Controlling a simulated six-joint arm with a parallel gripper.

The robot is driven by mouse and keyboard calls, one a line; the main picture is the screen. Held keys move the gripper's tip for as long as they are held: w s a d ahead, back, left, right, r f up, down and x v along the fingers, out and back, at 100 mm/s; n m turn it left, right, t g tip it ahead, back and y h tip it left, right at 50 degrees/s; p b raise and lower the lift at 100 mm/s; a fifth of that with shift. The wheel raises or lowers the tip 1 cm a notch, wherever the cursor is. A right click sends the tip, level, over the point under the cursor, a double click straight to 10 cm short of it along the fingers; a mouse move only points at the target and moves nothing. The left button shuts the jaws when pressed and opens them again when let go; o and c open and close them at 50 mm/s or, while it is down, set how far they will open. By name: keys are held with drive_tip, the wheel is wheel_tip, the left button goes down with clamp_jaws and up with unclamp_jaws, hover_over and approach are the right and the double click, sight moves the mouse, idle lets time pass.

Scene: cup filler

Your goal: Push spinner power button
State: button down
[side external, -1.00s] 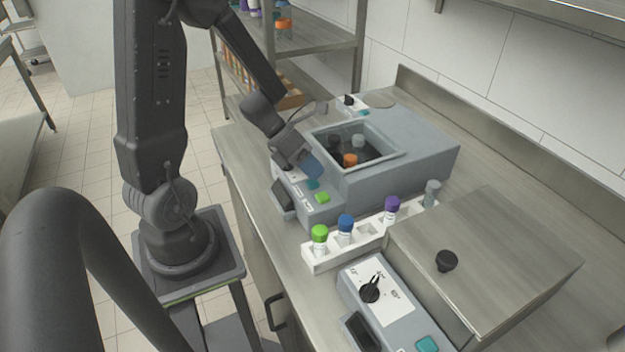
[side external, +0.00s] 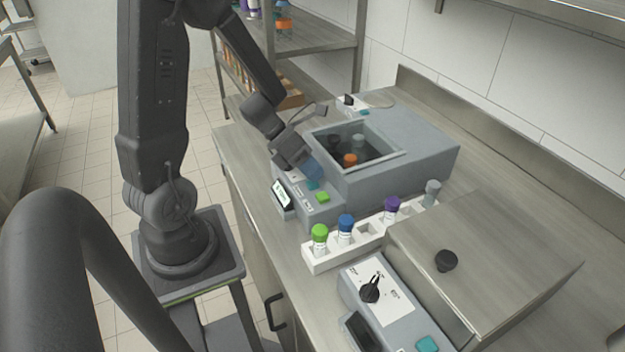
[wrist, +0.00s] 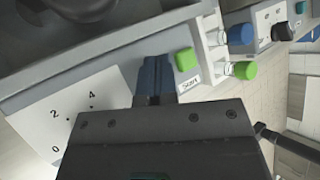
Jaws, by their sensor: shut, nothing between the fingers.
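The spinner (side external: 425,140) is a grey machine on the bench with an open well. The spinner's small display (side external: 282,195) is lit white.
Several tubes, one orange-capped (side external: 350,160), stand in the well. A white rack (side external: 320,258) with capped tubes stands in front of the spinner. A second machine with a black dial (side external: 370,290) and metal lid (side external: 490,255) is nearer the camera. A shelf (side external: 310,40) stands behind.

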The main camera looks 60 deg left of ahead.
drive_tip(key=shift+r, duration=0.6)
wheel_tip(320, 180, up, 6)
idle(0.5)
drive_tip(key=w+r+n+t+y, duration=0.5)
drive_tip(key=r+n+t+y, duration=0.35)
drive_tip(key=n, duration=1.05)
drive_tip(key=s+d+n+g+h, duration=0.1)
drive_tip(key=s+d+n+g, duration=0.8)
drive_tip(key=s+n, duration=0.5)
drive_tip(key=d+n, duration=0.1)
drive_tip(key=n, duration=0.2)
drive_tip(key=shift+r+n+h, duration=0.3)
drive_tip(key=shift+r+h, duration=0.05)
drive_tip(key=shift+r, duration=0.05)
